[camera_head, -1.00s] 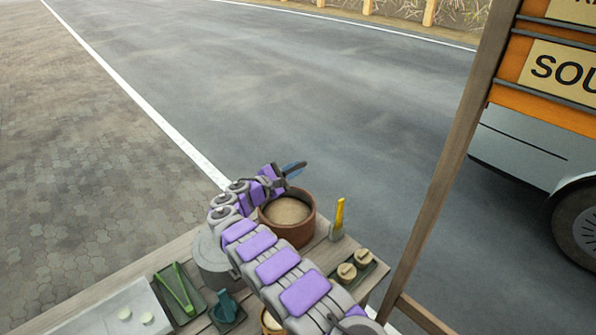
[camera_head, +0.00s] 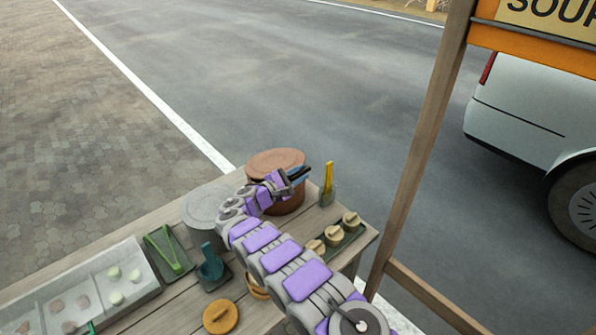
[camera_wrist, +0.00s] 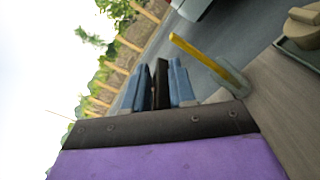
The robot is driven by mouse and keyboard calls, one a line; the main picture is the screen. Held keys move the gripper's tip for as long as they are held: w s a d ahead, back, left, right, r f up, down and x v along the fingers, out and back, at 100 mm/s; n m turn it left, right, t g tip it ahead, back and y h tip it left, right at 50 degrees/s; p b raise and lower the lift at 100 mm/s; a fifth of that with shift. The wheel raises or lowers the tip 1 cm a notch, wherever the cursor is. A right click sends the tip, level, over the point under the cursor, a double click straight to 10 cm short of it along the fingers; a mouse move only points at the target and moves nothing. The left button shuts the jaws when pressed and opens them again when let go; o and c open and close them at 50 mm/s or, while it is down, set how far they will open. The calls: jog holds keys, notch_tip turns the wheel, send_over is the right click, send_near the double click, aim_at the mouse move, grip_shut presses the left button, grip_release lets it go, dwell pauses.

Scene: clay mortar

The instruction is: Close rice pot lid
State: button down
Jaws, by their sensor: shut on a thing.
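The rice pot (camera_head: 288,204) is a round reddish-brown pot at the back corner of the table in the head view. A reddish-brown lid (camera_head: 272,160) covers its top and hides the rice; I cannot tell whether it is fully seated. My gripper (camera_head: 300,174) is at the pot's near right side, by the lid's edge, partly hiding the pot. In the wrist view its blue fingers (camera_wrist: 160,85) are close together on a narrow dark piece (camera_wrist: 160,80). I cannot tell whether that piece belongs to the lid. The pot and lid are not recognisable in the wrist view.
A holder with a yellow-handled tool (camera_head: 327,180) stands right of the pot. A tray of small lidded pots (camera_head: 333,236) is nearer. A grey round lidded pot (camera_head: 205,208) stands left of my arm. Green tongs (camera_head: 165,248) lie on a tray. A wooden post (camera_head: 425,150) rises at the right.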

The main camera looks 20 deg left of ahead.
jog(key=shift+f, duration=0.15)
jog(key=c, duration=1.3)
grip_release()
jog(key=shift+a, duration=0.1)
jog(key=shift+o, duration=1.1)
jog(key=shift+w+a+f, duration=0.15)
jog(key=shift+a, duration=0.1)
jog(key=shift+d, duration=0.2)
